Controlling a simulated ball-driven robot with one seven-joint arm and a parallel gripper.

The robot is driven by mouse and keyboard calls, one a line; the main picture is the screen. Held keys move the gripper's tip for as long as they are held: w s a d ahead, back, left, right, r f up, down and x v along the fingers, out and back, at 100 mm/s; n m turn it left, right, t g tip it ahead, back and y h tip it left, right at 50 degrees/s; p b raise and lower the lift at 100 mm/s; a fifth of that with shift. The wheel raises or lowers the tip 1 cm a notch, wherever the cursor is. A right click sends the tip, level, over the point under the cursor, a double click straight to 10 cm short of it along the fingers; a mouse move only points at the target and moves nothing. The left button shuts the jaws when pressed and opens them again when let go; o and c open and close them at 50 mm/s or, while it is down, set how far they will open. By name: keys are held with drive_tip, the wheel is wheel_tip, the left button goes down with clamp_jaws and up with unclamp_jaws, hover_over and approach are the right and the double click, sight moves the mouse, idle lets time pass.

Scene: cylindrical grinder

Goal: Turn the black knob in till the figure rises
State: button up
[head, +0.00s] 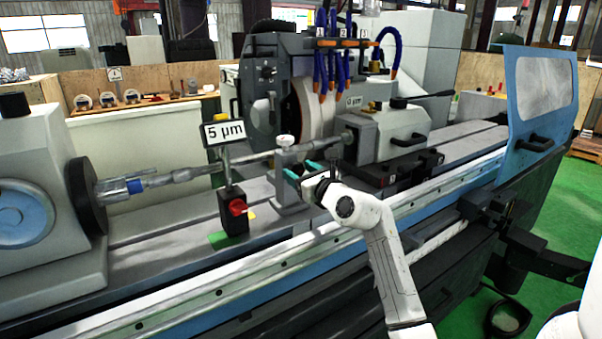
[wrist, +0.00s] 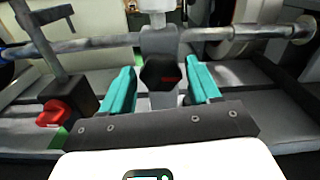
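The black knob (wrist: 160,74) with a red mark on its face shows in the wrist view, on the front of a grey upright stand (wrist: 163,45). My gripper (wrist: 162,88) is open, with one teal finger on each side of the knob. Gaps show between both fingers and the knob. In the head view my gripper (head: 303,170) is at the stand (head: 287,192), and the knob is mostly hidden there.
A long shaft (head: 215,168) runs across the machine just behind the stand. A black box with a red knob (head: 237,207) stands left of my gripper. The grinding wheel (head: 305,108) and blue hoses (head: 321,70) are behind. The front rail (head: 225,291) lies below my arm.

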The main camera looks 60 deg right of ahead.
drive_tip(key=c, duration=0.8)
drive_tip(key=shift+r+p, duration=0.1)
drive_tip(key=shift+p, duration=0.25)
drive_tip(key=m+p, duration=0.2)
drive_tip(key=p, duration=0.2)
drive_tip(key=shift+r, duration=0.2)
drive_tip(key=m+p, duration=0.3)
drive_tip(key=p, duration=0.1)
drive_tip(key=shift+f, duration=0.1)
drive_tip(key=shift+f+m+p, duration=0.2)
drive_tip(key=shift+m+p, duration=0.7)
drive_tip(key=shift+p, duration=0.25)
drive_tip(key=shift+d, duration=0.1)
drive_tip(key=shift+s, duration=0.1)
